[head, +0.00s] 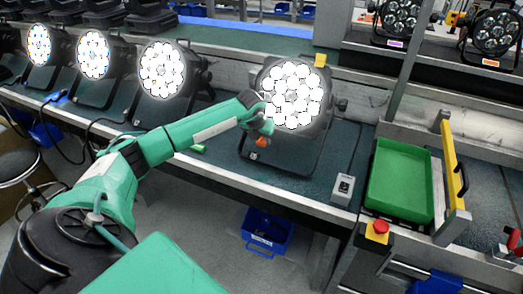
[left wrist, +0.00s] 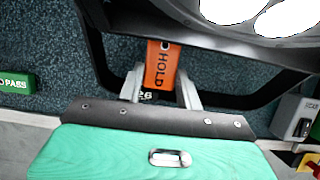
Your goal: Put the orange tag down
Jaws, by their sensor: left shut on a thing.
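The orange tag, lettered HOLD (left wrist: 161,66), is between the fingers of my left gripper (left wrist: 160,88) in the left wrist view. My left gripper is shut on it. In the head view, my left gripper (head: 259,124) is in front of the lit par can (head: 293,95), and the orange tag (head: 262,142) shows just below it. The tag is in front of the can's dark bracket; whether it touches the bench mat I cannot tell.
A green PASS tag (left wrist: 14,84) lies on the bench mat to the left. A small grey box (head: 342,189) stands right of the can. More lit cans (head: 162,70) stand left.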

